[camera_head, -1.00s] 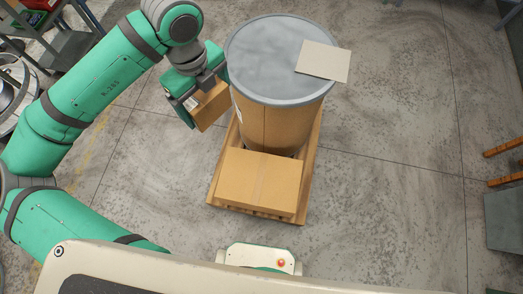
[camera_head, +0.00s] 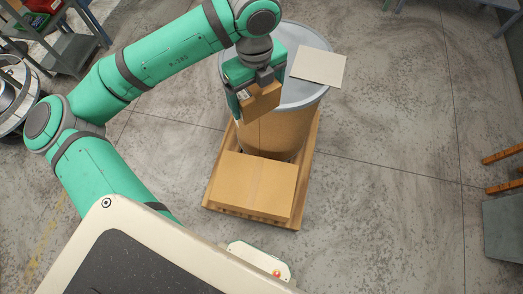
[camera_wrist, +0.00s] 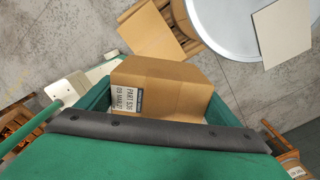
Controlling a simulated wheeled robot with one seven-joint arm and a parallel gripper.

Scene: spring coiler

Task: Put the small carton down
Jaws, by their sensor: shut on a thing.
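The small carton (camera_head: 259,102) is brown cardboard with a white printed label. My gripper (camera_head: 256,90) is shut on it and holds it in the air, in front of the drum's near left side as the head view looks down. In the wrist view the carton (camera_wrist: 160,88) fills the middle, between the green jaws, with its label facing the camera. The carton's far side is hidden.
A large fibre drum (camera_head: 285,127) with a grey lid stands on a wooden pallet (camera_head: 303,182). A grey-white sheet (camera_head: 318,66) lies on the lid. A larger flat carton (camera_head: 252,186) sits at the pallet's near end. Open concrete floor lies to the right.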

